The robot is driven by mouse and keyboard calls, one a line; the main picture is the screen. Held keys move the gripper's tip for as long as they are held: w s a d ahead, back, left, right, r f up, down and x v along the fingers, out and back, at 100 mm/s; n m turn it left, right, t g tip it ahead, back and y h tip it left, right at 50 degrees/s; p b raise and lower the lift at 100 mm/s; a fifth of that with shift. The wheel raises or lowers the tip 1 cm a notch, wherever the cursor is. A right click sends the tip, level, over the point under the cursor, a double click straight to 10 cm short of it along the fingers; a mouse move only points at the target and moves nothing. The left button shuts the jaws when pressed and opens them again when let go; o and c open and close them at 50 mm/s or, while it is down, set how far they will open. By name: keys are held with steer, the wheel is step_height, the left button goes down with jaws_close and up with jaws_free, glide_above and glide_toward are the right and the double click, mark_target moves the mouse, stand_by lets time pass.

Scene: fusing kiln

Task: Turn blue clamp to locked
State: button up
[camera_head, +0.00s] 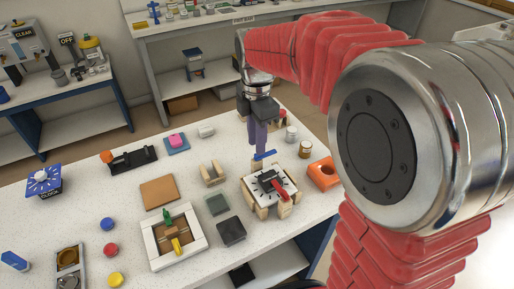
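A small blue bar (265,155), which may be the blue clamp's handle, is at the back edge of a white square plate (256,184). Its lock position cannot be read at this size. A black part with a red handle (280,190) sits on the plate, and tan blocks stand around the plate's edges. My gripper (260,152) points down just above and behind the plate, with its fingertips at or very near the blue bar. I cannot tell whether they touch it or how far apart the fingers are.
An orange block (322,174) stands close right of the plate, with small jars (305,149) behind it. A dark grey block (231,231) and a white-framed tray (160,251) lie to the left. A blue dial block (43,181) stands at far left. Bare tabletop shows between these.

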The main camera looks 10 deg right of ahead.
steer(key=shift+f, duration=1.65)
steer(key=shift+c, duration=0.5)
jaws_close()
